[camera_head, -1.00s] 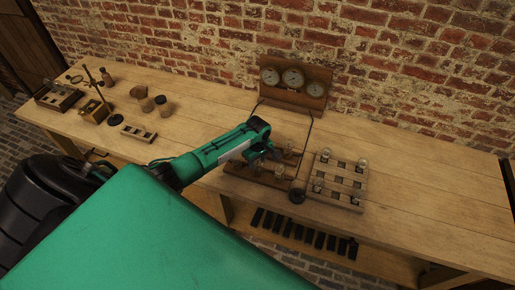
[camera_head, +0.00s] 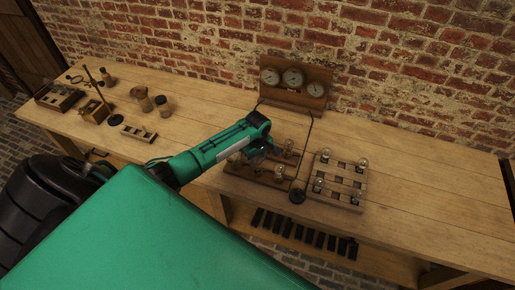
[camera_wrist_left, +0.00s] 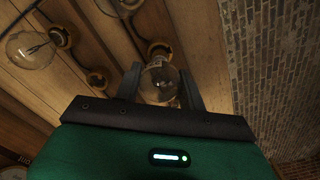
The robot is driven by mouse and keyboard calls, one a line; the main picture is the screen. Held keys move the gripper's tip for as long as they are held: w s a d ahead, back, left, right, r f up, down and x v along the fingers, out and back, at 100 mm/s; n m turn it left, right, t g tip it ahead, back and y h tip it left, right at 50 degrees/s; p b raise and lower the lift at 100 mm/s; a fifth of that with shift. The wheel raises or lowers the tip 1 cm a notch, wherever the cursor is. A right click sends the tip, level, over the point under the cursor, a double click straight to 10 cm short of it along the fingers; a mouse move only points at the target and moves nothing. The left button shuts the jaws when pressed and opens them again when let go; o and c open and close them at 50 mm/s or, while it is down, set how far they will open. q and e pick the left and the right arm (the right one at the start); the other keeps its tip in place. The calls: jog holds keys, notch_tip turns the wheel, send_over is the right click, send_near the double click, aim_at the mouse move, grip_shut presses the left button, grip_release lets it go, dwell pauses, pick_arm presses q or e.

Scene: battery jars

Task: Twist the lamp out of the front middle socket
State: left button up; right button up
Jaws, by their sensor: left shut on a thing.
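My left gripper (camera_head: 264,158) is over the wooden socket board (camera_head: 238,172) in the head view. In the left wrist view, its two dark fingers (camera_wrist_left: 160,86) are shut on a clear glass lamp (camera_wrist_left: 160,80), one finger on each side. A brass socket ring (camera_wrist_left: 160,47) shows just beyond this lamp; I cannot tell how far the lamp's base sits in it. Another clear lamp (camera_wrist_left: 30,50) stands at the left of the wrist view, and a socket (camera_wrist_left: 97,80) is nearer. In the head view the gripper partly hides the board and the held lamp. My right gripper is out of view.
A wooden rack (camera_head: 352,207) with several lamps stands right of the board. A three-dial gauge panel (camera_head: 294,80) is behind, with cables running down. A round dark knob (camera_head: 297,196) sits at the board's front right. Small tools and jars are far left. The bench's right end is clear.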

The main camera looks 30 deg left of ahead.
pick_arm(q)
jog(key=shift+r, duration=2.5)
